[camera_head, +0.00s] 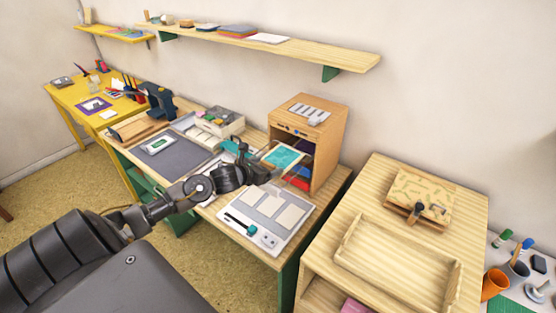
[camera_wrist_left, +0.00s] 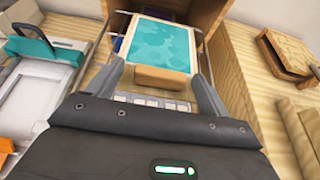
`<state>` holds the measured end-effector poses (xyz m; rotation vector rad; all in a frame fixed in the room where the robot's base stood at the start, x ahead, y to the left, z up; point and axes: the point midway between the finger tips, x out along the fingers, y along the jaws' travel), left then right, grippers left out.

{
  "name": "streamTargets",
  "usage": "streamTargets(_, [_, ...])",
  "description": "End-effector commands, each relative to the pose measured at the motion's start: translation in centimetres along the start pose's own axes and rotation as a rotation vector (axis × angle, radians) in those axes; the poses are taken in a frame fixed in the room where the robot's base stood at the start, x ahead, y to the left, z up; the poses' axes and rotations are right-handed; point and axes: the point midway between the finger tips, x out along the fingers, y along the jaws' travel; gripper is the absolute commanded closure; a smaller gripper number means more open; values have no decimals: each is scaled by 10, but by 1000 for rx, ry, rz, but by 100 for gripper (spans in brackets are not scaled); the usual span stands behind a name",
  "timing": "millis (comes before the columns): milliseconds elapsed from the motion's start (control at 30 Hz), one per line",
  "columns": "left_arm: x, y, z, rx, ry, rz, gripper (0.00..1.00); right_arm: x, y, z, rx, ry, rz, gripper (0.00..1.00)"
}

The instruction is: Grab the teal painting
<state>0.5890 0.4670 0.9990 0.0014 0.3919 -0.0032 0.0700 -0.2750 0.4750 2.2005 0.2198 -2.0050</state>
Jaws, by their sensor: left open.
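The teal painting (camera_head: 284,157) has a pale border and lies on a wire rack shelf pulled out from the front of a wooden cabinet (camera_head: 318,133). It also shows in the left wrist view (camera_wrist_left: 158,44), straight ahead, with a wooden block (camera_wrist_left: 161,78) at its near edge. My left gripper (camera_head: 256,165) is just in front of the painting. In the left wrist view its two fingers (camera_wrist_left: 163,92) are spread apart, one on each side of the wooden block, with no painting between them visibly gripped. My right gripper is not in view.
A white tray with pale cards (camera_head: 270,212) sits below my left gripper. A teal-handled press (camera_wrist_left: 45,48) stands to the left. A wooden side table with an empty tray (camera_head: 398,255) is at the right. A wall shelf (camera_head: 300,50) runs above.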

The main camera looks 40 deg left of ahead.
Motion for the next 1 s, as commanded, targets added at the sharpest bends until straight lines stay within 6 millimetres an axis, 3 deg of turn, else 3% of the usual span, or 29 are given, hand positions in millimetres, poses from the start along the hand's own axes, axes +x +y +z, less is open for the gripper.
streamTargets(67, [0,0,0,0,0,0,20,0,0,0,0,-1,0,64])
streamTargets(433, [0,0,0,0,1,0,68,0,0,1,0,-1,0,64])
streamTargets(767, [-1,1,2,1,-1,1,70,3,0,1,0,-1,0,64])
streamTargets(1000, [-10,1,27,7,-6,1,70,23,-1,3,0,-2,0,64])
